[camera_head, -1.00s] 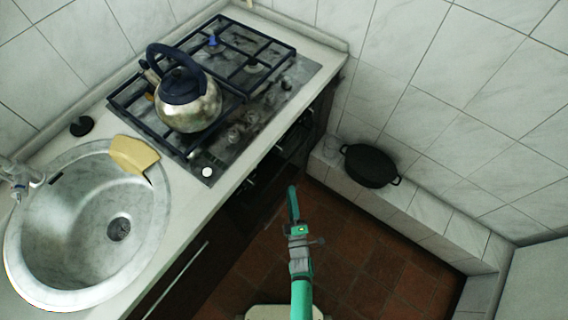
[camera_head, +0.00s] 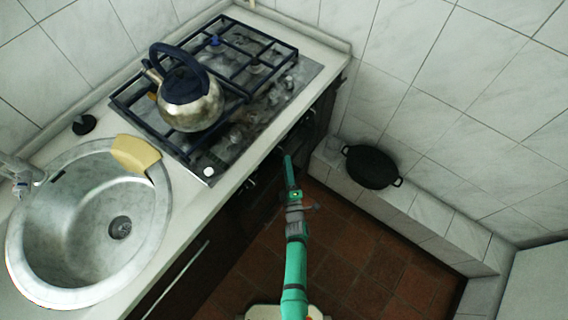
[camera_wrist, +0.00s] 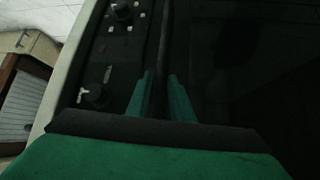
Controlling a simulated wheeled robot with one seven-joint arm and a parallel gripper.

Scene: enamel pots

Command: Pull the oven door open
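The oven is built in under the hob, and its dark door (camera_wrist: 245,60) fills the right of the wrist view. The door looks closed, though its front is very dark. A long dark bar, the oven handle (camera_wrist: 164,45), runs up the middle of the wrist view. My gripper (camera_wrist: 160,78) has its two green fingers apart, one on each side of the bar; I see no clear contact. In the head view my gripper (camera_head: 288,156) reaches the oven front below the counter edge, seen edge-on. Control knobs (camera_wrist: 96,97) sit left of the handle.
A kettle (camera_head: 190,103) stands on the hob (camera_head: 262,92). A round sink (camera_head: 60,225) is at the left. A black pot (camera_head: 371,167) sits on the tiled ledge (camera_head: 427,212) at the right. Open red-brown floor (camera_head: 375,265) lies between ledge and counter.

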